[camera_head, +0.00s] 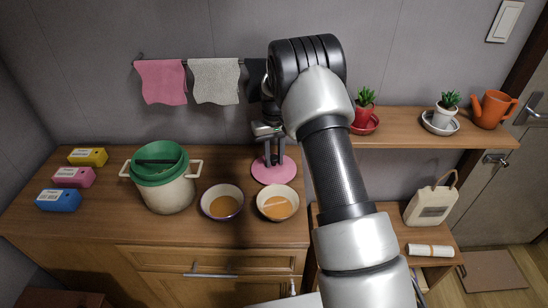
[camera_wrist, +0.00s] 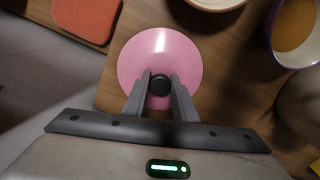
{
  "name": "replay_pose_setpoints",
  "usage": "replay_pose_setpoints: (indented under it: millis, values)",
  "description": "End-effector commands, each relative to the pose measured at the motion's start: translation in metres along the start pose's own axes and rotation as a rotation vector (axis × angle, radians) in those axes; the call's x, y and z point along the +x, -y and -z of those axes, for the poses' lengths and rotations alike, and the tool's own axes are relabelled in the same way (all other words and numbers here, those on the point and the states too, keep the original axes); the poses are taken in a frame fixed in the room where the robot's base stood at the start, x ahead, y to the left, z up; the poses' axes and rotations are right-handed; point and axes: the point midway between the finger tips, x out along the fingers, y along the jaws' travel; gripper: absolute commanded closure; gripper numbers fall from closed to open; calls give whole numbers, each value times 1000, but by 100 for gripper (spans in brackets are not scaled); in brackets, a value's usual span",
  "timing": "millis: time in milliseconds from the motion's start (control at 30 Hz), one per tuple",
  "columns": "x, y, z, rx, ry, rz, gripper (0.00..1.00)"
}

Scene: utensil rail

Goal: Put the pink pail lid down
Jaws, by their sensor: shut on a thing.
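The pink pail lid (camera_head: 274,176) is a round disc with a black knob, at the right end of the wooden counter, behind the bowls. It also shows in the wrist view (camera_wrist: 160,48), level beneath my gripper. My gripper (camera_head: 273,162) points down and is shut on the lid's black knob; its fingers stand either side of the knob in the wrist view (camera_wrist: 159,86). I cannot tell whether the lid touches the counter. The cream pail (camera_head: 167,195) stands to the left with a green colander-like piece (camera_head: 160,160) in its mouth.
Two bowls of orange-brown food (camera_head: 222,202) (camera_head: 277,203) stand close in front of the lid. Yellow, pink and blue boxes (camera_head: 72,177) lie at the left. A rail (camera_head: 190,62) with cloths hangs behind; a shelf (camera_head: 420,140) with potted plants is at right.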

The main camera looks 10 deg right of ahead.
Motion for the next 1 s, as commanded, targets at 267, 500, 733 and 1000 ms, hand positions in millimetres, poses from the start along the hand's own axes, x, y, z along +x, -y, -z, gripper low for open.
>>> replay_pose_setpoints:
  millis: [267, 500, 733, 1000]
  values:
    - [3, 0, 0, 0, 0, 0, 72]
    - [2, 0, 0, 0, 0, 0, 57]
    - [-4, 0, 0, 0, -2, 0, 57]
    - [-53, 0, 1, 0, -6, 0, 57]
